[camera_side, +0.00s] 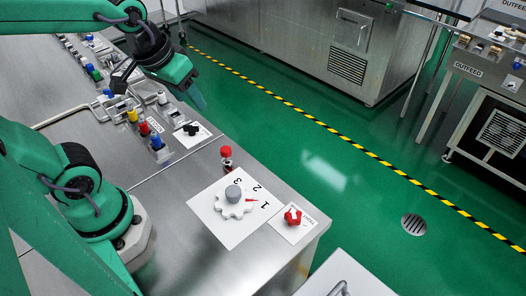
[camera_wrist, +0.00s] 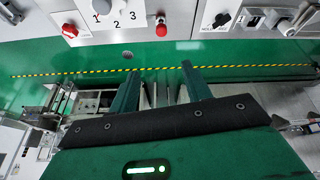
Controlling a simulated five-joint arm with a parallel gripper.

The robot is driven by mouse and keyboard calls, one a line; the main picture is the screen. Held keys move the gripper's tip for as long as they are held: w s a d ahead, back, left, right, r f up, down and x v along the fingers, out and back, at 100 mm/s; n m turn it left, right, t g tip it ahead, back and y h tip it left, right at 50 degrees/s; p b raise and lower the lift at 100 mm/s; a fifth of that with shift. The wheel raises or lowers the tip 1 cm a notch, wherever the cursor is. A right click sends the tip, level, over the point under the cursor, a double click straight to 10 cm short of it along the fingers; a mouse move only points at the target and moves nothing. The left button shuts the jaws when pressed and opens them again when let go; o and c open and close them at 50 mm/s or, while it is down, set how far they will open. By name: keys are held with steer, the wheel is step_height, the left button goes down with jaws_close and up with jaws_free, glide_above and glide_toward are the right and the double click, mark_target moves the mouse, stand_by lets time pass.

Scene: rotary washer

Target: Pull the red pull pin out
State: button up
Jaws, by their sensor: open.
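The red pull pin (camera_side: 226,153) stands upright on the steel table near its far edge, with a round red head on a dark stem. In the wrist view its red head (camera_wrist: 161,29) shows at the top, beyond my fingertips. My gripper (camera_side: 198,100) is raised, up and left of the pin in the side view. In the wrist view my gripper (camera_wrist: 160,68) has its two green fingers spread apart with nothing between them. The pin's lower end is hidden in its mount.
A white plate with a grey knob (camera_side: 233,193) and numbers lies beside the pin. A red knob (camera_side: 293,216) sits near the table corner. A black switch (camera_side: 191,129) and several coloured parts line the table. Green floor (camera_side: 330,160) lies beyond.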

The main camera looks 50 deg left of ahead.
mark_target(226, 148)
steer(key=w+f+n+g, duration=0.1)
steer(key=w+f+n, duration=0.1)
steer(key=f, duration=0.1)
steer(key=w+f+n+g, duration=0.1)
steer(key=w+f+n, duration=0.1)
steer(key=w+f, duration=0.1)
steer(key=w+f+n+g, duration=0.2)
steer(key=f, duration=0.3)
steer(key=shift+w+a, duration=0.2)
steer(key=shift+w, duration=0.15)
steer(key=shift+w+f+n, duration=0.2)
steer(key=shift+f+n, duration=0.3)
steer(key=shift+f, duration=0.1)
steer(key=shift+f, duration=0.15)
steer(key=shift+f, duration=3.75)
